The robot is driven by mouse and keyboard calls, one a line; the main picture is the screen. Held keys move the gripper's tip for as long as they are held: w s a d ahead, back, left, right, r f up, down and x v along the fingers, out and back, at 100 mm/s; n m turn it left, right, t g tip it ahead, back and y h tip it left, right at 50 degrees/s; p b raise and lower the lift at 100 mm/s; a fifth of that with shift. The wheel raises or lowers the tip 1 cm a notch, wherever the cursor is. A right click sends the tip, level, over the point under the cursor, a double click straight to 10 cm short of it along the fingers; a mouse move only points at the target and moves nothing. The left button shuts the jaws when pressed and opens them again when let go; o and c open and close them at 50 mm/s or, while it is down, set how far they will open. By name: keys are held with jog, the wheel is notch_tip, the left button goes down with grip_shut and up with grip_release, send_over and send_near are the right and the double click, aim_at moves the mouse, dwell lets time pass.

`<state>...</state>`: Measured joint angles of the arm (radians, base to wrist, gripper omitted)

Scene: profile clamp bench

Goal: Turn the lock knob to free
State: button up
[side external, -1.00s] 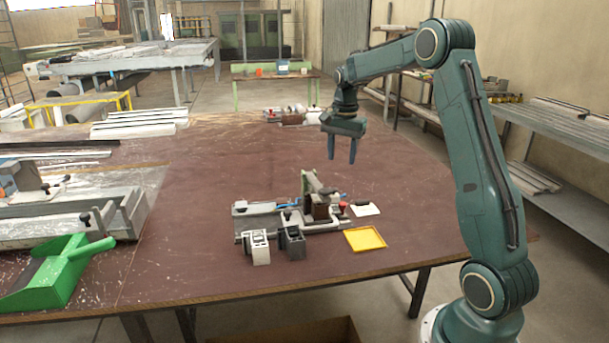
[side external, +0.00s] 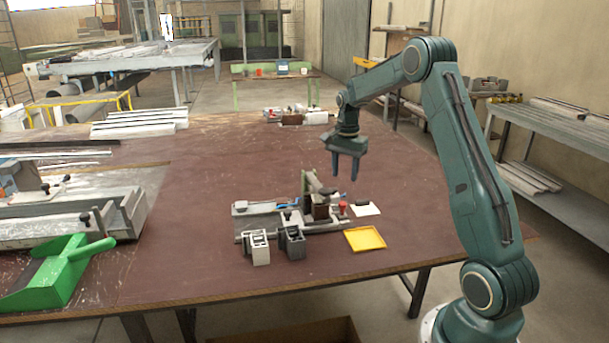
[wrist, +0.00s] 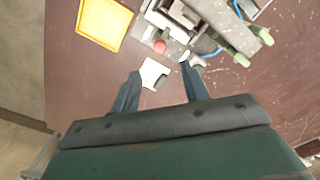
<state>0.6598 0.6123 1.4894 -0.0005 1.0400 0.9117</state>
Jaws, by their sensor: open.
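The clamp fixture (side external: 290,218) sits on the brown table, a grey rail with a block and a raised lever. A small red knob (side external: 343,206) is at its right end; it also shows in the wrist view (wrist: 160,46). I cannot tell which part is the lock knob or how it is turned. My gripper (side external: 346,179) is open and empty, pointing down above the fixture's right end. In the wrist view my two fingertips (wrist: 160,66) are apart, on either side of a white card (wrist: 153,73) that lies below them. Nothing is between the fingers at their height.
A yellow tray (side external: 365,239) lies right of the fixture, near the table's front. Two small blocks, one white (side external: 256,247) and one dark grey (side external: 291,243), stand in front. A green dustpan (side external: 58,272) lies at left. The table behind the fixture is mostly clear.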

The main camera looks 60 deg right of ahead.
aim_at(343, 203)
notch_tip(343, 203, down, 10)
jog(key=shift+r, duration=0.2)
dwell(0.4)
grip_shut()
